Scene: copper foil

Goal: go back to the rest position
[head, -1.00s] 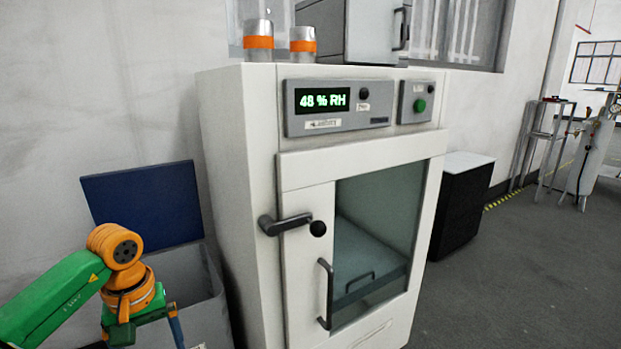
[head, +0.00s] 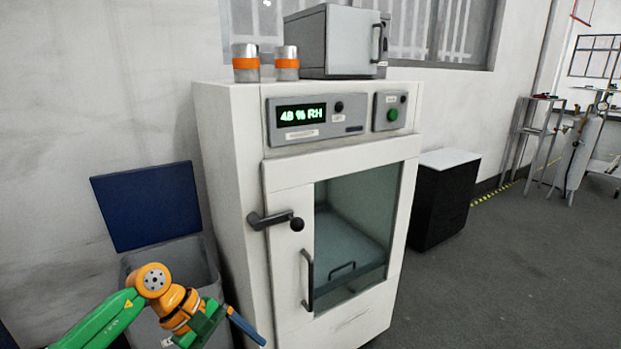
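My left arm comes in from the lower left in the head view, green with orange joints. My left gripper (head: 246,328) is low in the picture, in front of the grey bin and just left of the white cabinet's front. One blue finger shows, pointing down and to the right. The other finger is not clearly visible, so I cannot tell whether it is open or shut, and I see nothing held in it. My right arm and gripper are out of view.
The white cabinet (head: 228,190) stands close ahead, door shut, its dark handle (head: 270,220) sticking out. A grey bin (head: 205,262) with a raised blue lid (head: 150,205) is at left. A black cabinet (head: 440,205) stands behind right. The grey floor (head: 520,270) at right is clear.

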